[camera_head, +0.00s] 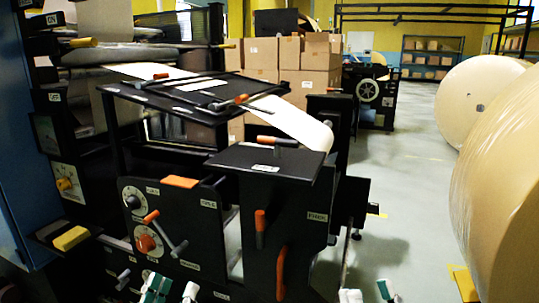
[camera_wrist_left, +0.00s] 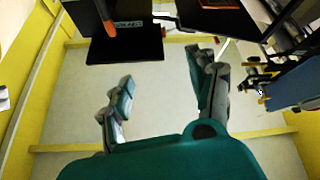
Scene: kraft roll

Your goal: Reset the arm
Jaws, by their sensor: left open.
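My left gripper (camera_head: 172,291) shows at the bottom edge of the head view, in front of the black machine (camera_head: 200,255). Only its green and pale fingertips are in view there. In the left wrist view the left gripper (camera_wrist_left: 160,92) has its two fingers wide apart, with nothing between them but pale floor behind. My right gripper (camera_head: 368,293) shows at the bottom edge, right of the machine and over the floor. Its two fingertips stand apart, with nothing visible between them; the rest is cut off.
The machine carries an orange-handled lever (camera_head: 165,233), an orange vertical handle (camera_head: 281,272) and a pale paper web (camera_head: 290,122). Large kraft rolls (camera_head: 500,190) stand at the right. Stacked cartons (camera_head: 310,58) stand behind. Grey floor (camera_head: 410,185) lies clear between machine and rolls.

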